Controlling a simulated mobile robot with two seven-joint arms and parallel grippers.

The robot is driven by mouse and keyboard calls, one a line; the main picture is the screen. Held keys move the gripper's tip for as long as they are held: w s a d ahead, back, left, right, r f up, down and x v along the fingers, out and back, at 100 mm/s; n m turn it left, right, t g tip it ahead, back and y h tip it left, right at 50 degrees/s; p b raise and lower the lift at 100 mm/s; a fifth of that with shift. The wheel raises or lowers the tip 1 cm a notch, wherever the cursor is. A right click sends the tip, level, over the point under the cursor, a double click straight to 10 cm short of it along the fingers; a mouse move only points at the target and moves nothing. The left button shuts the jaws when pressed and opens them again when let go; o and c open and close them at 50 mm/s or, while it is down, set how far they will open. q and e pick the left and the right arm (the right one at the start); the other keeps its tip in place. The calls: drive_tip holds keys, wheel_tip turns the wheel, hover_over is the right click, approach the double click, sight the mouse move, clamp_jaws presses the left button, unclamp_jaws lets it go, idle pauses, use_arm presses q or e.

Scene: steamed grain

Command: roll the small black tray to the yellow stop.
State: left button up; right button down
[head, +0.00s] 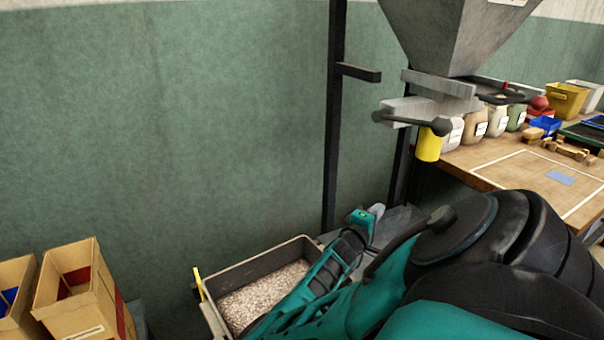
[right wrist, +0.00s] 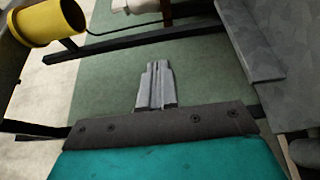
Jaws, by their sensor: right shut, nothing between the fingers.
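A dark tray (head: 262,261) holding pale speckled grain stands low at the bottom middle of the head view. My right arm covers its right and near parts. A thin yellow upright (head: 197,284), which looks like the yellow stop, stands at the tray's left end; whether they touch is unclear. My right gripper shows in the right wrist view (right wrist: 155,75), its grey fingers together and empty, with green wall behind them. In the head view my right arm reaches past the tray's right end, and the fingertips are hard to make out. My left gripper is not in view.
A grey hopper (head: 447,35) with a yellow cylinder (head: 429,146) below it is on a dark frame (head: 334,120). A wooden bench (head: 490,165) with jars and bins stands at the right. Cardboard boxes (head: 80,290) stand at the lower left.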

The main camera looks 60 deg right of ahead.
drive_tip(key=b, duration=0.2)
hover_over(310, 242)
drive_tip(key=a, duration=0.4)
drive_tip(key=f+b, duration=0.1)
drive_tip(key=f, duration=0.2)
drive_tip(key=f+b, duration=0.2)
drive_tip(key=f, duration=0.1)
drive_tip(key=w+f+b, duration=0.1)
drive_tip(key=f, duration=0.3)
drive_tip(key=shift+a+f, duration=0.1)
drive_tip(key=shift+a, duration=0.1)
drive_tip(key=shift+s+d, duration=0.3)
drive_tip(key=shift+s, duration=0.05)
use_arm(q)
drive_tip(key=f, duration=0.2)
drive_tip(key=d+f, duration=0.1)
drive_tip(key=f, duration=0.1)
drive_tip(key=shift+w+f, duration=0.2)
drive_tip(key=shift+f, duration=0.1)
use_arm(e)
drive_tip(key=shift+s, duration=0.1)
